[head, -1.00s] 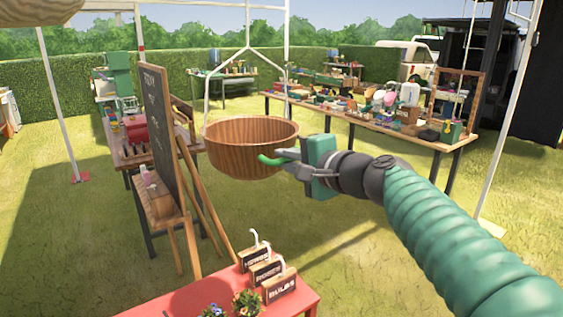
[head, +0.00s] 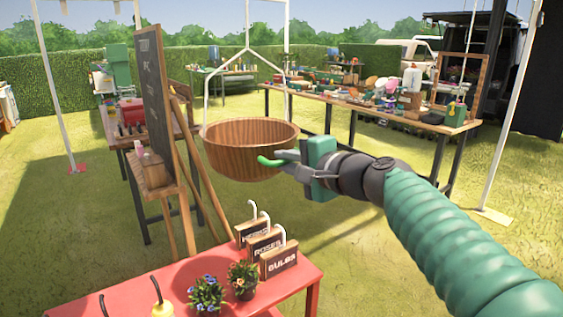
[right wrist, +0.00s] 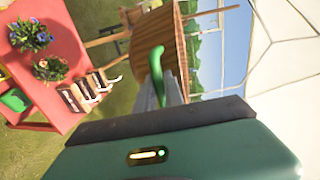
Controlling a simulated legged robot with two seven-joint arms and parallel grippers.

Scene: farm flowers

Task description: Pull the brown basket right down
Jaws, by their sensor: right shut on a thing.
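The brown basket (head: 245,152) is a round wooden bowl hanging from thin white hanger rods in the middle of the head view. A green curved handle (head: 270,161) shows at its right side. My right gripper (head: 284,160) comes in from the right and is shut on this green handle, close against the basket's side. In the right wrist view the green handle (right wrist: 160,66) rises from between the fingers, with the basket's wooden side (right wrist: 165,40) just behind it. My left gripper is not in view.
A red table (head: 240,280) with flower pots (head: 207,295) and labelled wooden boxes (head: 278,260) stands below in front. A chalkboard easel (head: 155,100) stands left of the basket. A long table (head: 340,103) with many goods stands behind at right. Open grass lies beneath the basket.

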